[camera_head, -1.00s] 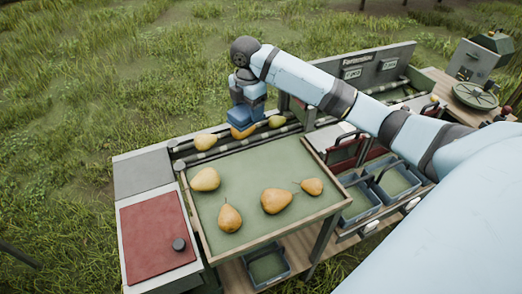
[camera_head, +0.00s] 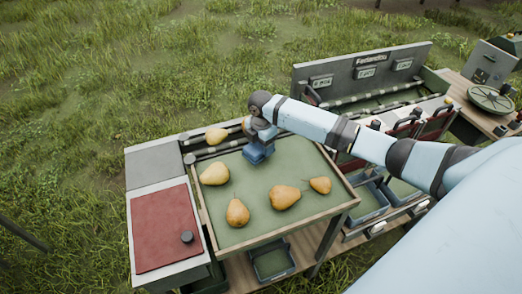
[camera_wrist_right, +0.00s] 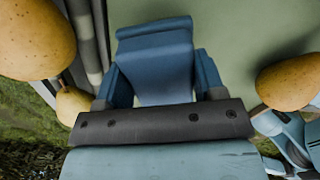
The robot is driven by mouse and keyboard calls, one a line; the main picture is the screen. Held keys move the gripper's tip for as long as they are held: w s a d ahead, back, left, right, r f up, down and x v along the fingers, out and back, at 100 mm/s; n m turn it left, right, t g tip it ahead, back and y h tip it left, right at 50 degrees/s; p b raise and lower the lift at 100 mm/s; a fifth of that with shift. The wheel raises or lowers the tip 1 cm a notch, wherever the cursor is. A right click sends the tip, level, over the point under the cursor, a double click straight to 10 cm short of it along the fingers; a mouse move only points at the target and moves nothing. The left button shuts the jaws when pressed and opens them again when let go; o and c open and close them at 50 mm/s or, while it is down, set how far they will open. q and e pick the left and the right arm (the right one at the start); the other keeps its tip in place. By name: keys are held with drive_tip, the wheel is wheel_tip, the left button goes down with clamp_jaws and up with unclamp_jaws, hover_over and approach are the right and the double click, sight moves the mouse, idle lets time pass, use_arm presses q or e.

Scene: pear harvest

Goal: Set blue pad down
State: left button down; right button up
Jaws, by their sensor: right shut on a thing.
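My right gripper (camera_head: 260,140) is over the far edge of the green-lined tray table (camera_head: 250,238). It is shut on the blue pad (camera_head: 258,154), which is at or just above the green surface; I cannot tell if it touches. In the right wrist view the blue pad (camera_wrist_right: 155,55) sits between the blue fingers of the gripper (camera_wrist_right: 160,85). My left gripper is not in view.
Several pears lie on the tray, among them one at left (camera_head: 215,174), one in front (camera_head: 237,212) and one in the middle (camera_head: 284,197). Another pear (camera_head: 216,136) is on the rail behind. A red panel (camera_head: 165,225) lies left. Blue bins (camera_head: 372,205) stand right.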

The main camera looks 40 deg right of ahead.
sight(261, 151)
drive_tip(key=shift+f, duration=1.6)
drive_tip(key=o, duration=1)
drive_tip(key=shift+f, duration=0.15)
drive_tip(key=shift+c, duration=0.2)
drive_tip(key=shift+r, duration=0.5)
wheel_tip(261, 151, up, 11)
drive_tip(key=shift+r, duration=0.2)
drive_tip(key=shift+f, duration=0.1)
